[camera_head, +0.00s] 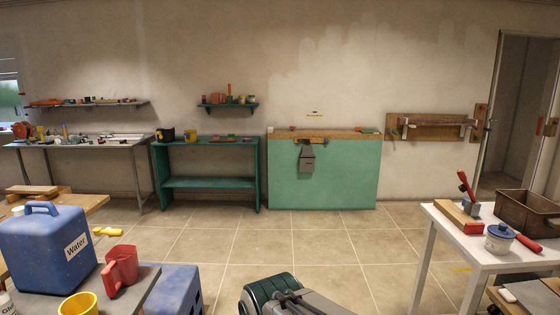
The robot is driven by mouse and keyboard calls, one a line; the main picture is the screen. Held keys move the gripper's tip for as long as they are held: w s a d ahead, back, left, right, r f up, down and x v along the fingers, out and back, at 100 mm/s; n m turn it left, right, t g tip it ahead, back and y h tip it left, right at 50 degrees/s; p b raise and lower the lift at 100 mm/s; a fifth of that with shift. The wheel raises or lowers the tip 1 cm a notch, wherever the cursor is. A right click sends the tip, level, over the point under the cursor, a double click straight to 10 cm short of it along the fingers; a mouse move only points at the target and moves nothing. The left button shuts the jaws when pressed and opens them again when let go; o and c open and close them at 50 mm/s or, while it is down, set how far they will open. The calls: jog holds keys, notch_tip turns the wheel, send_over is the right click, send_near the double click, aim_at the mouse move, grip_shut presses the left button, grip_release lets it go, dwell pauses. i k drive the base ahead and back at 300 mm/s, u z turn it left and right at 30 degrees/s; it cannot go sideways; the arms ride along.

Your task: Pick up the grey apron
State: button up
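A small grey piece that looks like the grey apron (307,161) hangs against the front of a green panel bench (345,178) by the far wall. It hangs below the wooden top edge, left of the panel's middle. It has a narrow neck at the top and a wider body with a dark mark on it. What holds it up is too small to tell.
Tiled floor (325,240) lies open before the panel. A dark green shelf table (205,184) stands to its left. A white table (480,246) with tools is at right front. A blue water canister (45,250) and red jug (120,267) stand at left front.

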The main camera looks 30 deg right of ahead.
aim_at(307, 159)
jog(key=z, duration=0.3)
jog(key=i, duration=1.95)
jog(key=z, duration=0.55)
jog(key=i, duration=1.55)
jog(key=z, duration=0.4)
jog(key=i, duration=1.6)
jog(key=z, duration=0.2)
jog(key=i, duration=3)
